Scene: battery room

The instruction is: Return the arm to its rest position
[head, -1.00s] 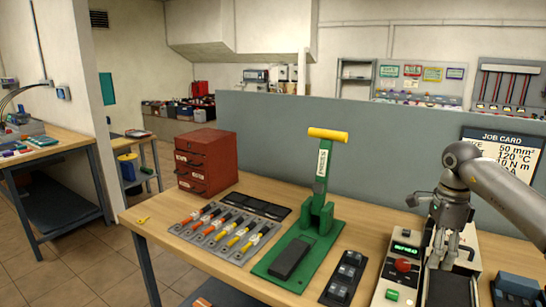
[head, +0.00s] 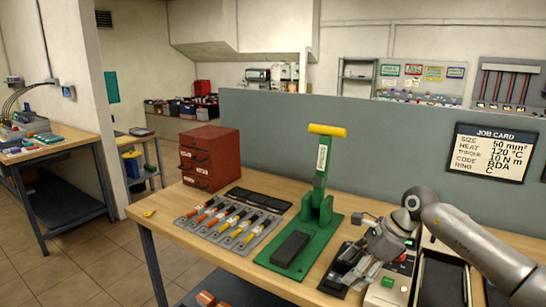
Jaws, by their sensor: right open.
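My right arm comes in from the right edge. Its gripper (head: 352,277) is open and points down and left over the black block with several slots (head: 339,280), between the green press and the white heater unit. I see nothing held in it. The gripper hides part of the slotted block, and whether the two touch I cannot tell. My left gripper is not in view.
The green press (head: 300,246) with its yellow-handled lever stands upright left of my gripper. A tool tray (head: 228,228) and red drawer cabinet (head: 209,158) are further left. A grey partition (head: 400,150) stands behind.

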